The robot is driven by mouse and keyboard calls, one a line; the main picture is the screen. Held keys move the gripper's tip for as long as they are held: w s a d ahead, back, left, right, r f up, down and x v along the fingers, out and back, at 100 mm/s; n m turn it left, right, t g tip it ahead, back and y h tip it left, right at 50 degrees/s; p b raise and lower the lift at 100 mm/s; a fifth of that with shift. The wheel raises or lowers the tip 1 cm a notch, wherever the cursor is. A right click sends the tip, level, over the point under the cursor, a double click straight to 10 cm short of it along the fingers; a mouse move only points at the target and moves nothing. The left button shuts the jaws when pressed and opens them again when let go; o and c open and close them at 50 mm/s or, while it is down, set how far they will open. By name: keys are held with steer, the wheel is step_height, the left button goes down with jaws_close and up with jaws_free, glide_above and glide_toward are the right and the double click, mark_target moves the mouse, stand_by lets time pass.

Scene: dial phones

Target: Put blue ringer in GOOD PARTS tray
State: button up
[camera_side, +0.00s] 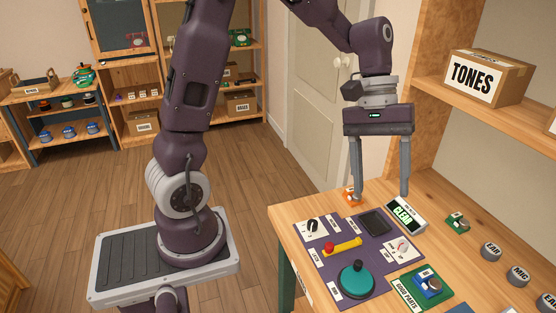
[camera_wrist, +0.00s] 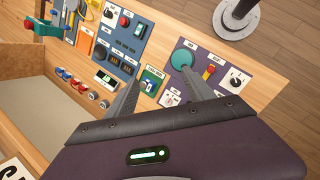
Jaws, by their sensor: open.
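A small blue part with a pale top, which looks like the blue ringer (camera_side: 429,283), sits on the green GOOD PARTS tray (camera_side: 405,295) at the table's front right. The tray also shows in the wrist view (camera_wrist: 152,74), partly beside a finger. My gripper (camera_side: 380,195) is open, with nothing between its fingers. It hangs over the back of the table, behind and above the tray and apart from the blue part. In the wrist view my gripper (camera_wrist: 158,80) has its fingers spread apart.
A purple mat (camera_side: 345,285) holds a teal dome (camera_side: 356,279), a yellow lever with a red knob (camera_side: 342,246) and dials. A CLEAN display (camera_side: 404,214), a small orange part (camera_side: 352,196), a green part (camera_side: 457,222) and round labelled caps (camera_side: 491,251) stand around. A TONES box (camera_side: 487,78) is on the shelf.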

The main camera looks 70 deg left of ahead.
steer(key=s+a+r+m+t+y, duration=0.1)
steer(key=s+r+m+t+y, duration=0.1)
steer(key=s, duration=0.7)
steer(key=s+a+r+m+t+y, duration=0.2)
steer(key=s+r+m+t, duration=0.1)
steer(key=s, duration=0.6)
steer(key=m+t, duration=0.1)
steer(key=m, duration=0.1)
steer(key=shift+s+a+r+m+y, duration=0.2)
steer(key=shift+a+r+m+y, duration=0.1)
steer(key=shift+r, duration=0.1)
